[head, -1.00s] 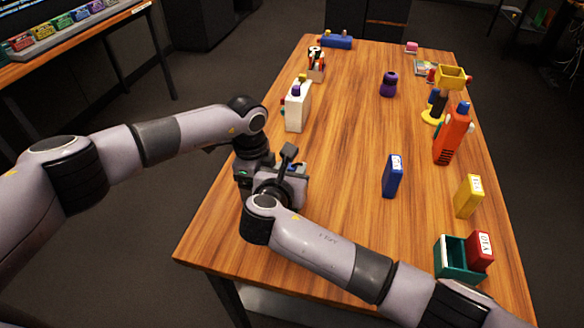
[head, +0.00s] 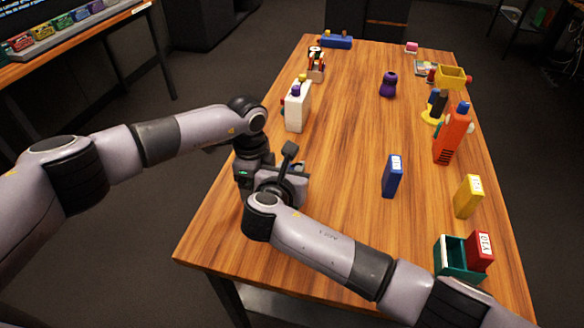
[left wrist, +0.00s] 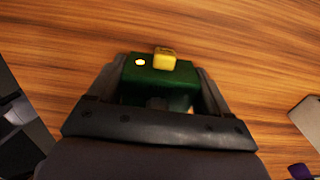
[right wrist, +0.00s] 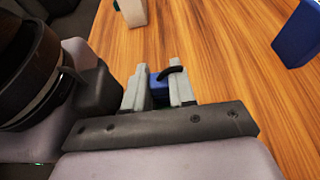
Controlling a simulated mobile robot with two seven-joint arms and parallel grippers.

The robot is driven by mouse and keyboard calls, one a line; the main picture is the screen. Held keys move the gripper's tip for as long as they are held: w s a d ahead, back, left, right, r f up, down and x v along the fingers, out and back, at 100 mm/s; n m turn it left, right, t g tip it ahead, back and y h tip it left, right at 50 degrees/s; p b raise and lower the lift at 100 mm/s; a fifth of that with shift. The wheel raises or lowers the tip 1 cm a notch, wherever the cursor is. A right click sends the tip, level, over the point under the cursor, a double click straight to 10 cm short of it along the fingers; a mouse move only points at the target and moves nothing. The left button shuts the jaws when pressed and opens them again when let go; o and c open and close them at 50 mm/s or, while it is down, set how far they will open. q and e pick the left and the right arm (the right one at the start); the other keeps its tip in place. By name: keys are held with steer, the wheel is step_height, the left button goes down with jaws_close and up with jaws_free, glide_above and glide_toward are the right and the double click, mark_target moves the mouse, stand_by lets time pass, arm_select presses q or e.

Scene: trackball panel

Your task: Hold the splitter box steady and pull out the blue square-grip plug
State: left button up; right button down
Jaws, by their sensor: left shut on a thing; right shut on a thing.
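The splitter box (left wrist: 150,86) is dark green, with a yellow plug (left wrist: 165,60) and a small lit yellow spot on it. My left gripper (left wrist: 160,72) is shut on the box, one finger on each side. My right gripper (right wrist: 158,74) is shut on the blue plug (right wrist: 158,88), of which a small part shows between the fingers. A black cable curves over the right finger. In the head view both grippers are close together at the table's near left, and my arms mostly hide the box and plug. Whether the blue plug still sits in the box is hidden.
A white block (head: 297,106) stands beyond the grippers on the wooden table (head: 345,140). A blue block (head: 393,177) stands to the right. A yellow block (head: 468,196), an orange bottle-like thing (head: 452,135) and a green tray (head: 453,258) line the right side. The middle is clear.

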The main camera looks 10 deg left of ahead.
steer(key=shift+r, duration=0.25)
steer(key=shift+r, duration=1.1)
steer(key=shift+r, duration=0.3)
steer(key=shift+r, duration=2.6)
